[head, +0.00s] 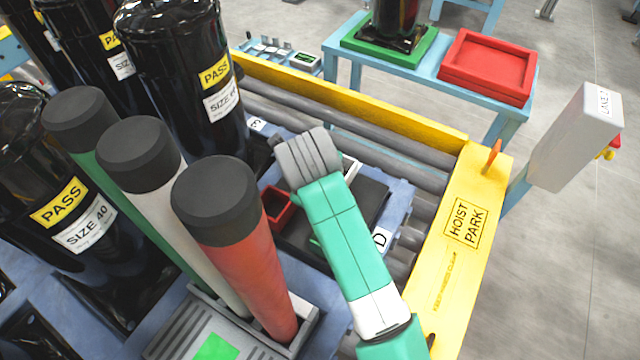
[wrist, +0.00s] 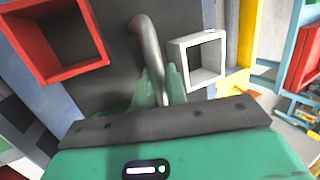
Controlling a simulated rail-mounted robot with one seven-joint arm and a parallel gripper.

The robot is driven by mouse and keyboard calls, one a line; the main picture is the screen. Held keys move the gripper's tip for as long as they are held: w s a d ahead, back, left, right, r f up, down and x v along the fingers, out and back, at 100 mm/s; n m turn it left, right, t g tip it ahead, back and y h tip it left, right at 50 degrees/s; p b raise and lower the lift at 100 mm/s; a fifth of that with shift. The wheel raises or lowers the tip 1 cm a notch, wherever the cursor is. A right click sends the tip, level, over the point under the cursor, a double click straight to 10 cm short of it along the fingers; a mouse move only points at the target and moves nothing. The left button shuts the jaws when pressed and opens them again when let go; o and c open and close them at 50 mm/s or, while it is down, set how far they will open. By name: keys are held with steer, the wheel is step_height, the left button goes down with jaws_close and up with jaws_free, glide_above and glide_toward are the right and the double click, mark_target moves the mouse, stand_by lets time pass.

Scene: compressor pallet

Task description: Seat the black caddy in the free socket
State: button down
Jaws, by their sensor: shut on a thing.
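The black caddy (head: 367,205) is a dark flat tray beside the D label on the blue pallet, partly hidden under my arm. It carries a red open box (wrist: 58,40) and a white open box (wrist: 197,60), and a bent grey handle (wrist: 146,40) rises from its middle. In the wrist view my gripper (wrist: 162,88) is shut on this handle, with a green finger on each side. In the head view my arm hides the fingers. I cannot tell whether the caddy rests on the pallet or hangs just above it. I cannot make out the free socket.
Green, white and red (head: 245,270) black-capped cylinders stand close left of my arm. Black compressors (head: 180,70) fill the pallet's left. A yellow HOIST PARK rail (head: 462,225) and grey rollers (head: 350,130) lie right and behind. A blue table (head: 430,75) holds a red tray (head: 490,65).

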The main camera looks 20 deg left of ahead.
steer(key=shift+f+b, duration=1.15)
steer(key=shift+f, duration=0.7)
steer(key=shift+w+r, duration=0.1)
steer(key=c, duration=1.4)
jaws_free()
steer(key=shift+r+p, duration=0.25)
steer(key=shift+p, duration=0.05)
steer(key=p+v, duration=0.5)
steer(key=v, duration=0.6)
steer(key=shift+s+r, duration=0.15)
steer(key=shift+s, duration=0.15)
